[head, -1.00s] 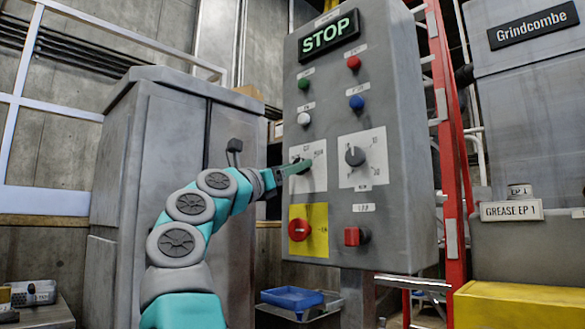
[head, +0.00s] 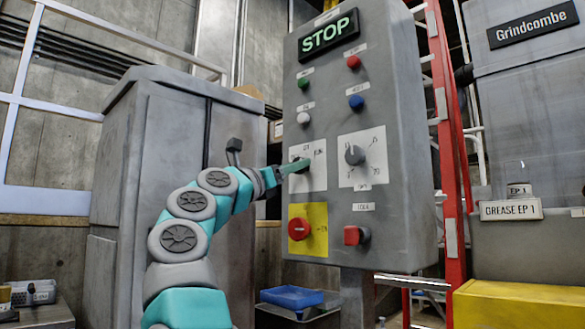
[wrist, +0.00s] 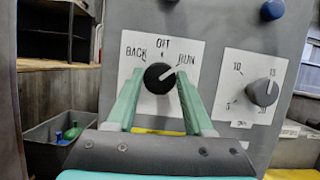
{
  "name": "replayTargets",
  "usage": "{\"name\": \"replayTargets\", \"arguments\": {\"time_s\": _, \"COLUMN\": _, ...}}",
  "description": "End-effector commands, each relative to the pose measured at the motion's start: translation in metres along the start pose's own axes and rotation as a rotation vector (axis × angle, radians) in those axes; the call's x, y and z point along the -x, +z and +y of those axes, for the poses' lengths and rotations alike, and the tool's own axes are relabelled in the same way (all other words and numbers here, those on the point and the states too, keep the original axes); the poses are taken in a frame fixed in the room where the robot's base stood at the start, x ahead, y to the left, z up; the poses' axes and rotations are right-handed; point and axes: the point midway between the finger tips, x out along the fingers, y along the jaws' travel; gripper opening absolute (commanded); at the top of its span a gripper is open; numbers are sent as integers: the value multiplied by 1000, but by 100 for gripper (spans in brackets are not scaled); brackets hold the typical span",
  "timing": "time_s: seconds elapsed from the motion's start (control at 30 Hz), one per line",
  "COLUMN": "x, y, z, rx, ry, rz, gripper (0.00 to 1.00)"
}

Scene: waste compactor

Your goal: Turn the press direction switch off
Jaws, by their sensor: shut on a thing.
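The press direction switch is a black round knob (wrist: 159,79) on a white plate marked BACK, OFF and RUN. Its pale pointer line slants up and right, toward RUN. The switch plate (head: 318,178) also shows in the head view, where my gripper (head: 299,165) covers most of the knob. In the wrist view my gripper's two green fingers (wrist: 161,76) stand on the left and right sides of the knob and are shut on it.
A second dial (head: 355,155) sits right of the switch. Coloured buttons and a lit STOP sign (head: 328,34) are above. A grey cabinet (head: 150,180) stands left of my arm.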

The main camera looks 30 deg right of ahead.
Motion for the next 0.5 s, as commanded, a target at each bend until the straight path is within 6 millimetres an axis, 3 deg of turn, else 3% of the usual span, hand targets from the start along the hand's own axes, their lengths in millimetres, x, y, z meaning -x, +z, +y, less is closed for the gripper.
{"name": "replayTargets", "arguments": {"time_s": 0.5, "x": -1, "y": 2, "z": -2, "rx": 217, "ry": 95, "rz": 2, "gripper": 0}}
